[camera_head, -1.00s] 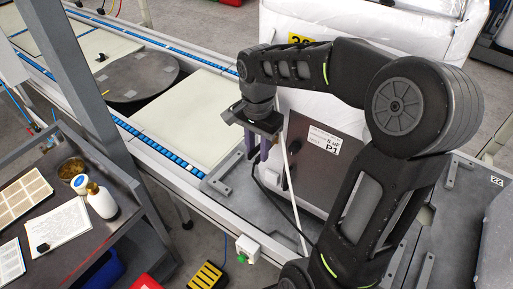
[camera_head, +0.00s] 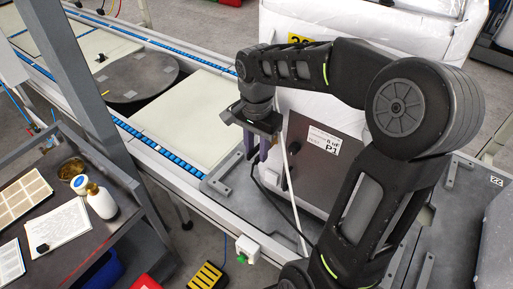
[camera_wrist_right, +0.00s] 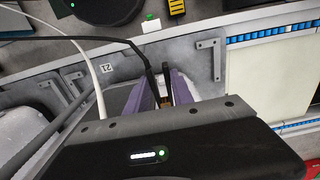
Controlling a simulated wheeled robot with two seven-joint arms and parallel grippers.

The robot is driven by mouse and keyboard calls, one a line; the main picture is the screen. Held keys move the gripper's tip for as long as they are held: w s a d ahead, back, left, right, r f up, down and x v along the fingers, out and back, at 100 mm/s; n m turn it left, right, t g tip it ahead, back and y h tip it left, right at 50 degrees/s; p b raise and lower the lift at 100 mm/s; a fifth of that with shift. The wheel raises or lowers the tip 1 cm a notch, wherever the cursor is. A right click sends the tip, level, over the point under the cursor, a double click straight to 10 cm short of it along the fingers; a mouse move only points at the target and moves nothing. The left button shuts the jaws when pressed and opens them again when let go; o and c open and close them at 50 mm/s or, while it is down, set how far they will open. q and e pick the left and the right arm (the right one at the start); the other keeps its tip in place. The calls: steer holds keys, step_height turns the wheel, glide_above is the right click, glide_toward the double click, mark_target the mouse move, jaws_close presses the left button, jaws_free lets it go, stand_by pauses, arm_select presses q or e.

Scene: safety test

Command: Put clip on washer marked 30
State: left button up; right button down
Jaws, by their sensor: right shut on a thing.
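My right gripper (camera_head: 257,152) hangs beside the grey panel box marked P1, above the grey bench plate. Its purple fingers also show in the right wrist view (camera_wrist_right: 163,92). They are shut on a small dark clip (camera_wrist_right: 165,76), with a black cable (camera_wrist_right: 122,40) running up to it. The clip is mostly hidden by the fingers. A large white-wrapped washer (camera_head: 350,22) stands behind the arm. My left gripper is not in view.
The grey panel box (camera_head: 325,160) has a black knob and a white label. A white cable (camera_head: 287,155) hangs near the gripper. A conveyor with pale panels (camera_head: 185,115) lies left, and a cart with bottles (camera_head: 102,202) stands front left. My right arm fills the right side.

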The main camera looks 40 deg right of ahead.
mark_target(257, 151)
steer(key=shift+f, duration=0.15)
stand_by(0.3)
steer(key=shift+f+b, duration=0.8)
steer(key=shift+f, duration=0.05)
steer(key=shift+f, duration=0.15)
steer(key=shift+f+b, duration=0.45)
steer(key=shift+b, duration=0.05)
stand_by(0.5)
steer(key=c, duration=1)
jaws_free()
